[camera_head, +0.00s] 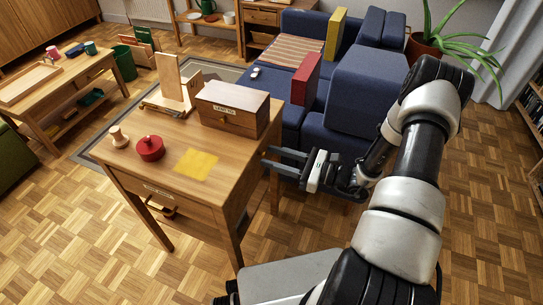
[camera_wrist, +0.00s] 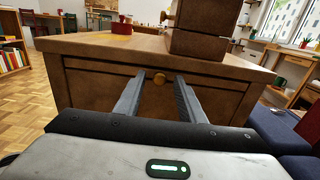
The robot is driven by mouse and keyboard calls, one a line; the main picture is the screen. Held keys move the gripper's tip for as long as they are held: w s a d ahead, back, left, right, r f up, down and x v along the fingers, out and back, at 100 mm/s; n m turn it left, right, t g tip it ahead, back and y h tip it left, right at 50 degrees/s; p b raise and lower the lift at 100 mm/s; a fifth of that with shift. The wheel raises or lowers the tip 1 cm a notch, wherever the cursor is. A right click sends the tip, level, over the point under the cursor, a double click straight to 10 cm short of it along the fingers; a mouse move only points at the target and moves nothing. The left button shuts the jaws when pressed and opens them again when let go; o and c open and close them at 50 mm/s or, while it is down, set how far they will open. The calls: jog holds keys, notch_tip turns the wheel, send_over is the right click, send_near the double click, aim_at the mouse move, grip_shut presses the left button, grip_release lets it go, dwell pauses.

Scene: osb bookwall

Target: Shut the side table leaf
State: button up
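The wooden side table (camera_head: 222,189) stands left of my arm. My gripper (camera_head: 264,157) is open and level with the table's right side, just below the top. Contact with the knob cannot be told.
On the tabletop are a wooden box (camera_head: 232,107), a red pot (camera_head: 150,148), a yellow mat (camera_head: 196,163), a wooden stand (camera_head: 174,85) and a peg-like wooden piece (camera_head: 119,138). A front drawer (camera_head: 160,199) has a handle. A blue sofa (camera_head: 365,90) stands behind my gripper.

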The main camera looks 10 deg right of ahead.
jog(key=p+v, duration=0.1)
jog(key=v, duration=1.5)
jog(key=shift+s+p, duration=0.15)
jog(key=shift+p, duration=0.2)
jog(key=shift+d, duration=0.15)
